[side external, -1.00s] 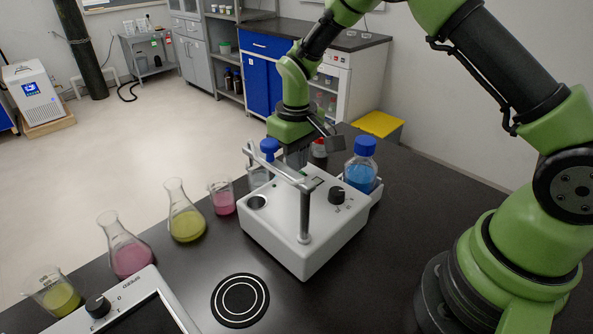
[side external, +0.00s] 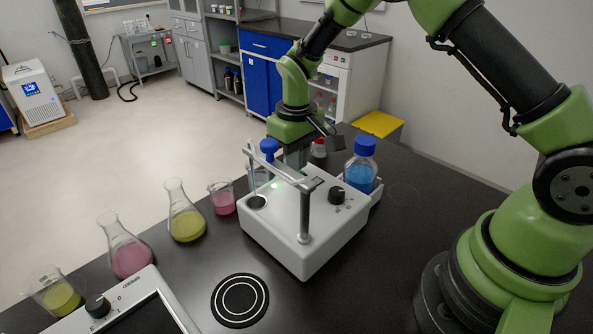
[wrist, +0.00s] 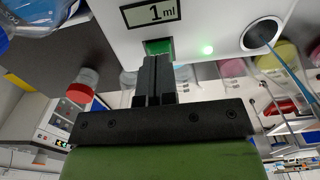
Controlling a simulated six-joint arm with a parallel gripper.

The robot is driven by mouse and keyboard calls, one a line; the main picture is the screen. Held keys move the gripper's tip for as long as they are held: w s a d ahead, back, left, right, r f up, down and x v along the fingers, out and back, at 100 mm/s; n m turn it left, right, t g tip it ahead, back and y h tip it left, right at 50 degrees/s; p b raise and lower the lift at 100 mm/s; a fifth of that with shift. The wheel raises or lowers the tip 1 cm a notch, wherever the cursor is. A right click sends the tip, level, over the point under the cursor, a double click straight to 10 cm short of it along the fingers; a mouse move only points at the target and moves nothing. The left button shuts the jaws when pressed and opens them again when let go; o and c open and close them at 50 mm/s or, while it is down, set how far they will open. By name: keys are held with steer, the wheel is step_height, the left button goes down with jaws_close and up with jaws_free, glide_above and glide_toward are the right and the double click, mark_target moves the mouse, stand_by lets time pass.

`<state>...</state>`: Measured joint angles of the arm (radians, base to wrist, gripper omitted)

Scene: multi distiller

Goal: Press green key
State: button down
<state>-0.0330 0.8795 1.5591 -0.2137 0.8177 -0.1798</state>
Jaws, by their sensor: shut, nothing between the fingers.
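The green key (wrist: 158,46) is on the white dispenser, beside a display (wrist: 150,11) reading "1 ml". My gripper (wrist: 153,62) is shut and empty. Its fingertips are at the green key and cover part of it; they appear to touch it. A green light (wrist: 207,50) glows to the right of the key, and it also shows in the side view (side external: 274,185). A thin light-blue line (side external: 253,172) stands over the round dark opening (side external: 257,202) of the dispenser. In the side view my gripper is behind the dispenser's bar and the key cannot be made out.
The dispenser (side external: 290,240) has a metal bar across its top and a black knob (side external: 337,195). A blue-capped bottle (side external: 361,172) stands at its right. Flasks and beakers with yellow and pink liquid, such as this flask (side external: 185,222), line the left.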

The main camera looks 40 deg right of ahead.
steer(key=shift+r, duration=2.85)
steer(key=shift+r, duration=0.1)
steer(key=s+r+m+t, duration=0.1)
steer(key=s+r, duration=0.1)
steer(key=r, duration=0.3)
steer(key=s+r+t, duration=0.1)
steer(key=s+r, duration=0.2)
steer(key=r, duration=0.1)
steer(key=s+r+m+t+y, duration=0.1)
steer(key=s+r+t, duration=0.1)
steer(key=s, duration=0.6)
steer(key=s+a+r+m+t+y, duration=0.1)
steer(key=s+r+m+t, duration=0.1)
steer(key=s+r, duration=0.3)
steer(key=s+t, duration=0.1)
steer(key=s, duration=0.3)
steer(key=shift+a, duration=0.25)
